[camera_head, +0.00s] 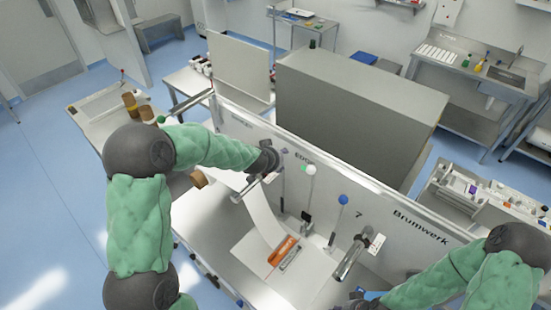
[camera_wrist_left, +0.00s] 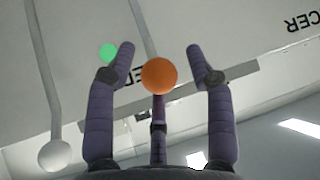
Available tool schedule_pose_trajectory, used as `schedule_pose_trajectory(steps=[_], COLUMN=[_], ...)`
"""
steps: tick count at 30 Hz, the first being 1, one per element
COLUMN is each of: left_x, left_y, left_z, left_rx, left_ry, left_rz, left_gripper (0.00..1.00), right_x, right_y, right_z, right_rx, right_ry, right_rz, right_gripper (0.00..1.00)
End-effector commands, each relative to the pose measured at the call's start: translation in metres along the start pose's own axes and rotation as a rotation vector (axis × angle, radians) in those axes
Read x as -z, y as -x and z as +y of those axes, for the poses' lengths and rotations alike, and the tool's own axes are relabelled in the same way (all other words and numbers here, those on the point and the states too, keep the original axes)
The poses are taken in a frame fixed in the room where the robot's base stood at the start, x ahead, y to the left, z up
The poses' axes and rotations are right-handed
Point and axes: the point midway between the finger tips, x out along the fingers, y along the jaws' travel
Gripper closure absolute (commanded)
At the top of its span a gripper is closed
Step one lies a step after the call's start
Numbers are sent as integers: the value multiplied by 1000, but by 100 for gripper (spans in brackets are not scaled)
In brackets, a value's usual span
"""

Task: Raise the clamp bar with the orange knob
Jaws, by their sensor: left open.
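The orange knob (camera_wrist_left: 158,75) shows in the left wrist view, between the spread fingers of my left gripper (camera_wrist_left: 160,58). The fingers stand apart on both sides of it with gaps. In the head view my left gripper (camera_head: 279,163) is at the upright white panel, and I cannot make out the orange knob there. The clamp bar cannot be clearly told apart; a grey strip (camera_wrist_left: 235,75) runs behind the fingers. My right arm reaches in at the lower right; dark parts at the bottom edge may be its gripper, too little shown to judge.
A green knob (camera_wrist_left: 108,52) and a white knob (camera_wrist_left: 54,155) are close to my left fingers. A blue knob (camera_head: 343,199) stands farther right by the panel (camera_head: 385,205). A metal roller (camera_head: 350,258) sticks out below it. An orange-handled tool (camera_head: 282,250) lies on the plate.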

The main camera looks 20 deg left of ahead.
Motion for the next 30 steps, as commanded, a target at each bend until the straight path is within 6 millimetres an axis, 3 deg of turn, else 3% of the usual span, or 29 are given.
schedule_pose_trajectory(steps=[15,22,30], left_x=[3,3,2], left_y=[87,106,112], left_z=[2,2,2], left_rx=[-1,0,-1], left_ry=[0,-1,-2], left_rz=[3,1,1], left_gripper=[46,46,46], right_x=[0,0,0], right_y=[0,0,0], right_z=[0,0,0], right_rx=[0,0,0], right_ry=[0,0,0], right_rz=[0,0,0], right_gripper=[60,60,60])
